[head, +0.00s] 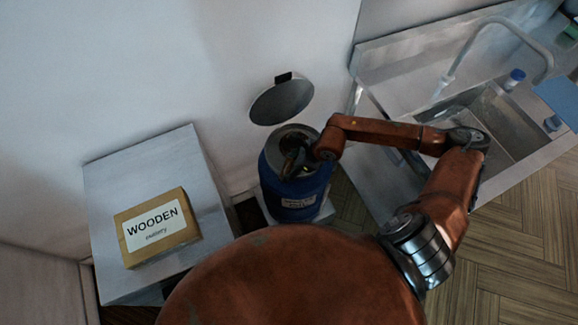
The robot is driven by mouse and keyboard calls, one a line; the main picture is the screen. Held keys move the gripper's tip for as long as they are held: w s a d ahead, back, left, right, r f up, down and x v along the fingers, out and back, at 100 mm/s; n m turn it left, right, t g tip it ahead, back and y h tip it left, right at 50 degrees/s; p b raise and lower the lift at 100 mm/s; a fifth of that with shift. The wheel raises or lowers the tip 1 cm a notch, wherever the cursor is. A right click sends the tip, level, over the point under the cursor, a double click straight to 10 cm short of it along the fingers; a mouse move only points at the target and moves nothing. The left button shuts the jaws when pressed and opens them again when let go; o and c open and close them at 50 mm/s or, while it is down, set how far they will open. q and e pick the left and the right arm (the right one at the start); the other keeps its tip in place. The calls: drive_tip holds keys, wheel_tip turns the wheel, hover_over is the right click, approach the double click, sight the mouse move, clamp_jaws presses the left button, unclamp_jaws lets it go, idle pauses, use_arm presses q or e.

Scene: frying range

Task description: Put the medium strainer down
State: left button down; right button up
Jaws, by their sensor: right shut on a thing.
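My right gripper (298,162) is at the open mouth of a blue drum (290,195), with the arm reaching in from the right. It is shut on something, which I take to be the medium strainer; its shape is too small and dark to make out. A brownish patch shows inside the drum's mouth beside the gripper. I cannot tell whether what I hold touches the drum. My left gripper is not in view.
A round grey lid (282,101) stands raised behind the drum, near the wall. A pale table (105,185) at left carries a box marked WOODEN (158,228). A metal sink (490,125) with a curved tap (503,24) is at right. Wooden floor lies below it.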

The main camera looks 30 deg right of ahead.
drive_tip(key=o, duration=1.7)
drive_tip(key=shift+c, duration=0.2)
drive_tip(key=p+v, duration=0.1)
drive_tip(key=v, duration=1.1)
